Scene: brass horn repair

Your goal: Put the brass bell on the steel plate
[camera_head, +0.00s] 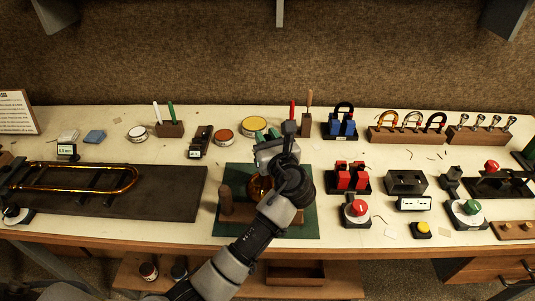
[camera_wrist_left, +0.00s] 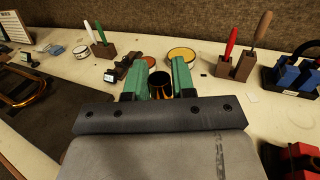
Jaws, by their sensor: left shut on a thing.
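My left gripper (camera_head: 270,152) is over the back part of the green mat (camera_head: 308,222), and its arm comes in from the front. In the left wrist view its green fingers (camera_wrist_left: 160,82) are shut on a brass piece with a dark top, which I take for the brass bell (camera_wrist_left: 161,88). In the head view a curved brass surface (camera_head: 259,187) shows below the gripper, partly hidden by my arm. I cannot tell whether it touches what is beneath. I cannot pick out the steel plate for sure. My right gripper is not in view.
A wooden block with an upright peg (camera_head: 226,200) stands on the mat's left. A dark board with a brass slide (camera_head: 80,178) lies at left. Red (camera_head: 224,136) and yellow (camera_head: 254,124) tins stand behind. Red blocks (camera_head: 350,178) and a red-knobbed device (camera_head: 356,210) are at right.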

